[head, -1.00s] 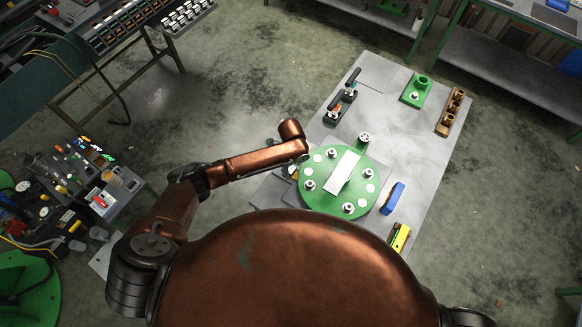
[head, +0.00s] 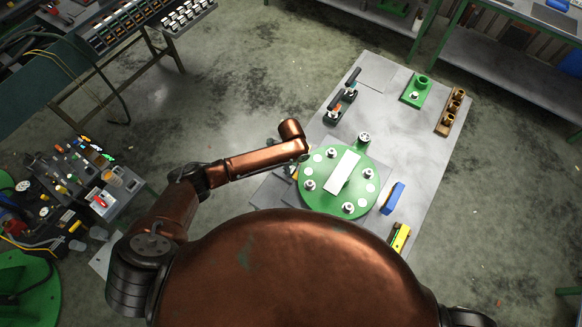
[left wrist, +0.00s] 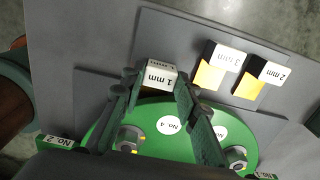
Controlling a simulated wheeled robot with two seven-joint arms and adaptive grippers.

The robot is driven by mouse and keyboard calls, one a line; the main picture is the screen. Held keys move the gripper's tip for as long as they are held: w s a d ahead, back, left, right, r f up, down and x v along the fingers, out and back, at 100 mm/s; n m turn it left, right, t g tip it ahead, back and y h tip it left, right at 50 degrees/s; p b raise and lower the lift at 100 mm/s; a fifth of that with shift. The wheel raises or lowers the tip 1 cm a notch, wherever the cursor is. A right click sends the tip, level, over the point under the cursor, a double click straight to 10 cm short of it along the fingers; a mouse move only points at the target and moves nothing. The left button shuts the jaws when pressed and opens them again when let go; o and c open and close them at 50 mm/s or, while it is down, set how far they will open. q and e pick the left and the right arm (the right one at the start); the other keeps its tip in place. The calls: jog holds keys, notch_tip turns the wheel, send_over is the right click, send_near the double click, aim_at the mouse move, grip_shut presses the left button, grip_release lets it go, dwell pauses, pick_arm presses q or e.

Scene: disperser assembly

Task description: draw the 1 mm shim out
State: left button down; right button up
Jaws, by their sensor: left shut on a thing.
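The 1 mm shim (left wrist: 158,76), a block with a white label, is in the left wrist view at the far edge of the green disc (left wrist: 165,112). My left gripper (left wrist: 157,82) is shut on it, one finger on each side. Whether it touches the plate below is hard to tell. In the head view the gripper is mostly hidden by my own arm, at the left edge of the green disc (head: 320,200). My right gripper is not in view.
The 3 mm shim (left wrist: 217,66) and 2 mm shim (left wrist: 260,76) stand close to the right of the held one, with yellow parts. Studs and round white labels sit on the disc. A blue part (head: 394,198) and yellow part (head: 399,237) lie right of it.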

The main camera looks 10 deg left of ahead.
pick_arm(q)
jog(key=shift+w+a, duration=0.35)
jog(key=shift+a, duration=0.4)
jog(key=shift+w+a, duration=0.3)
jog(key=shift+a, duration=0.5)
jog(key=shift+w+a, duration=0.35)
jog(key=shift+a, duration=0.4)
jog(key=c, duration=1.5)
grip_release()
jog(key=shift+a, duration=0.1)
jog(key=shift+r, duration=0.15)
notch_tip(320, 180, up, 12)
